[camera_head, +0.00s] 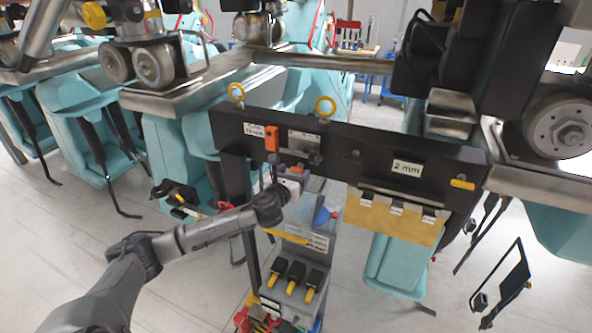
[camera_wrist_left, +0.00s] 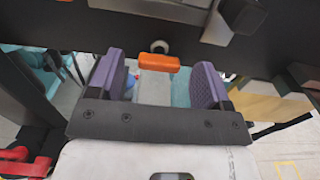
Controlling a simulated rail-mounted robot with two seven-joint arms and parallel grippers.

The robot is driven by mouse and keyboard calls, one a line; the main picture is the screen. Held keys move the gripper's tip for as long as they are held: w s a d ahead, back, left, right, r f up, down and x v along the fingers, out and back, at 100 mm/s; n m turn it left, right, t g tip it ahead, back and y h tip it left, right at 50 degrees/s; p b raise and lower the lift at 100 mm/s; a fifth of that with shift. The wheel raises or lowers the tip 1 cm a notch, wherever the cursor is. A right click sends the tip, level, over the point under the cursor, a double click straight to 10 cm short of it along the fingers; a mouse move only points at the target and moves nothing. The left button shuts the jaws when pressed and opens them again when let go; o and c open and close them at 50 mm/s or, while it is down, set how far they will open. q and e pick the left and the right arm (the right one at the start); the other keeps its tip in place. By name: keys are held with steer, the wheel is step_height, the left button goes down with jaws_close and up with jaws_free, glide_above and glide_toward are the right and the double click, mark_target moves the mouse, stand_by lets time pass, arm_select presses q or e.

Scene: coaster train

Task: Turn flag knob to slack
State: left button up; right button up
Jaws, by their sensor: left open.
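An orange flag-like piece (camera_head: 271,138), which I take for the flag knob, is mounted on the front of the dark beam (camera_head: 350,152). It stands upright beside a white label. In the left wrist view an orange bar (camera_wrist_left: 159,62) shows ahead, between the lines of the two purple fingers. A small round grey part (camera_wrist_left: 159,46) is just above it. My left gripper (camera_head: 290,176) is just below the beam, under the orange piece. It also shows in the left wrist view (camera_wrist_left: 160,85), fingers apart and holding nothing. I cannot tell its exact distance from the knob. My right gripper is not in view.
Yellow rings (camera_head: 325,107) stand on the beam's top. A "2 mm" plate (camera_head: 408,168) and a yellow hinged panel (camera_head: 394,216) are to the right. A grey stand with black-and-yellow handles (camera_head: 296,272) is below. Teal train seats (camera_head: 80,115) and wheels (camera_head: 153,67) surround the beam.

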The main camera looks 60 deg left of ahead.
arm_select(q)
steer(key=shift+x, duration=0.95)
steer(key=c, duration=0.9)
